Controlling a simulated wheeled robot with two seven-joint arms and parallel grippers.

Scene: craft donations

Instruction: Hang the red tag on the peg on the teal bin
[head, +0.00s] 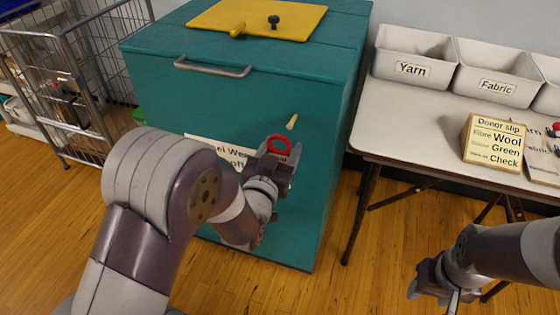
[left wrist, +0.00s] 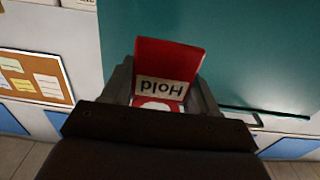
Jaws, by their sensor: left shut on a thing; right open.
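The teal bin (head: 280,95) stands in the middle of the head view, with a wooden peg (head: 292,121) sticking out of its front face. My left gripper (head: 278,154) is shut on the red tag (head: 279,143) and holds it in front of the bin, a little below and left of the peg in the picture. The tag's ring end points up, apart from the peg. In the left wrist view the red tag (left wrist: 180,55) sits between the fingers, its white label reading "Hold" upside down. My right gripper (head: 437,283) is open and empty at the lower right.
A yellow lid with a black knob (head: 274,21) lies on the bin top. A white label on the bin front is partly hidden by my left arm. A white table (head: 400,130) with bins and a donor slip board (head: 492,140) stands right. A wire cart (head: 75,75) stands left.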

